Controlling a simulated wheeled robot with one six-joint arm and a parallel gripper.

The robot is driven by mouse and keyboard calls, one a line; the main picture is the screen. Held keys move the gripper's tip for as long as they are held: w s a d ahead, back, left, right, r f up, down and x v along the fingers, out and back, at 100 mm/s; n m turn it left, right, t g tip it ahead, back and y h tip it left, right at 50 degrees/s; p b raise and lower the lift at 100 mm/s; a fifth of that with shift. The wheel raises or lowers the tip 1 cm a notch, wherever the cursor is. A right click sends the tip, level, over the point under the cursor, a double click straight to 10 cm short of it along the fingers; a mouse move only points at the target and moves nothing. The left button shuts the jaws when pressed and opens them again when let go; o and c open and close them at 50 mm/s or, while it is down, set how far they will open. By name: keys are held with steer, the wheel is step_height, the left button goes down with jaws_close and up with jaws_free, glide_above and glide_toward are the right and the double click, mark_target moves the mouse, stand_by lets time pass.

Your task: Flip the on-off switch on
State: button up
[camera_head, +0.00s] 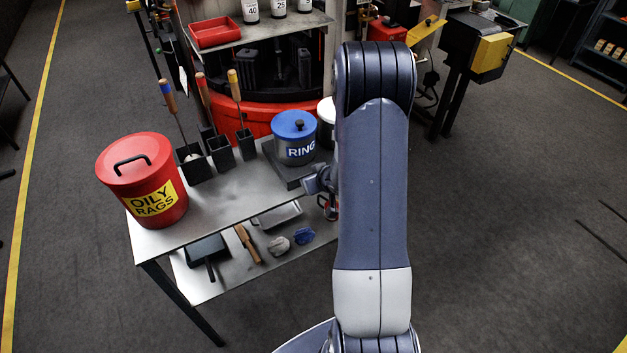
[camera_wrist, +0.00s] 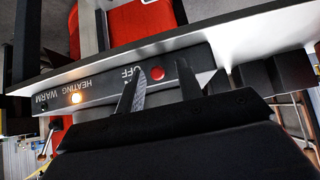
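A dark control panel (camera_wrist: 110,88) shows upside down in the wrist view, with the words WARM, HEATING and OFF. A small red round part (camera_wrist: 157,74) sits on it near the OFF label, apparently the switch; its position cannot be told. My gripper (camera_wrist: 162,88) is open, one finger on each side of the red part in the picture. Contact cannot be told. In the head view my gripper (camera_head: 322,184) is by the table's right edge, partly behind my arm; the switch is hidden there.
A red oily-rags bin (camera_head: 130,185) and tool holders (camera_head: 220,158) stand to the left. A lower shelf (camera_head: 228,282) holds tools. The floor to the right is clear.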

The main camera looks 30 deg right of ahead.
steer(key=shift+r, duration=0.1)
steer(key=p+v, duration=0.1)
steer(key=v, duration=0.9)
steer(key=shift+s+r+p, duration=0.2)
steer(key=shift+s+p, duration=0.1)
steer(key=shift+p, duration=0.1)
steer(key=b+x, duration=0.2)
steer(key=x, duration=0.9)
steer(key=shift+r, duration=0.2)
